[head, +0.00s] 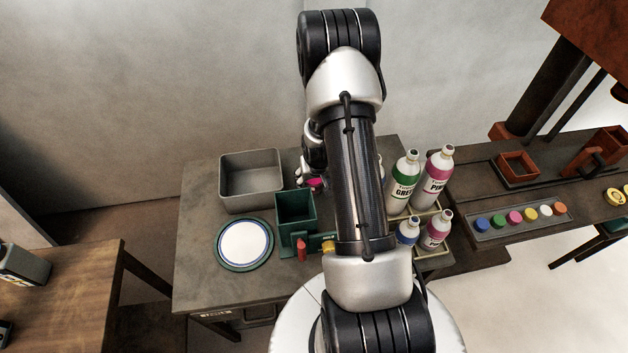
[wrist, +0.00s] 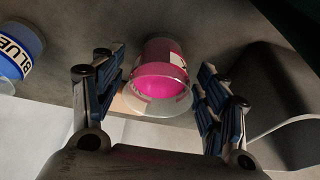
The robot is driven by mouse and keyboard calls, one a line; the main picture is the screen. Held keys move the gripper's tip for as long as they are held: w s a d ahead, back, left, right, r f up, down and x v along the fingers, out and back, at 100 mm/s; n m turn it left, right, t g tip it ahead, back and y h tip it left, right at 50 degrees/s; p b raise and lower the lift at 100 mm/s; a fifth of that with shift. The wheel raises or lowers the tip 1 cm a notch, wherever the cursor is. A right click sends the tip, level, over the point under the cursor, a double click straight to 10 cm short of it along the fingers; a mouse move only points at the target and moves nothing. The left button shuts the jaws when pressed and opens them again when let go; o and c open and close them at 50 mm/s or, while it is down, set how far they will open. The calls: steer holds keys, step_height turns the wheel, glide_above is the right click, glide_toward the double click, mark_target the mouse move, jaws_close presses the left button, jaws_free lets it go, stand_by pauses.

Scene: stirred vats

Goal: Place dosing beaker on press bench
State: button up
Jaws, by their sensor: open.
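A clear beaker with bright pink contents (wrist: 160,82) and a pale label shows in the wrist view; I take it for the dosing beaker. It sits between the spread fingers of my gripper (wrist: 155,68), with a gap visible on both sides, so the gripper is open. In the head view only a bit of pink (head: 316,183) shows beside my arm, at the back of the grey table (head: 200,290). My arm hides much of the gripper there. The press bench (head: 480,190) stands at the right, under the rust-red press (head: 585,25).
A blue-labelled vessel (wrist: 18,50) is left of the beaker. A grey bin (head: 250,182), green box (head: 294,218) and round plate (head: 244,243) stand on the grey table. Bottles (head: 403,183) stand right of my arm. The bench holds a colour-pot tray (head: 480,231) and a red square container (head: 517,167).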

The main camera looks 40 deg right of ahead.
steer(key=s+a+r+n+p, duration=0.15)
steer(key=a+r, duration=0.25)
steer(key=r, duration=0.6)
steer(key=s+a+r+p, duration=0.15)
steer(key=a+r, duration=0.25)
steer(key=r, duration=0.7)
steer(key=a+r+n+p, duration=0.15)
steer(key=a+r, duration=0.35)
steer(key=r, duration=0.5)
steer(key=s+a+r+n+y, duration=0.1)
steer(key=s+a+r, duration=0.5)
steer(key=s+a, duration=0.1)
steer(key=s+a+r+n+t, duration=0.1)
steer(key=s+a+r+n, duration=0.1)
steer(key=s+a+r, duration=0.4)
steer(key=s, duration=0.4)
steer(key=shift+a+t+y, duration=0.3)
steer(key=shift+a+y, duration=0.1)
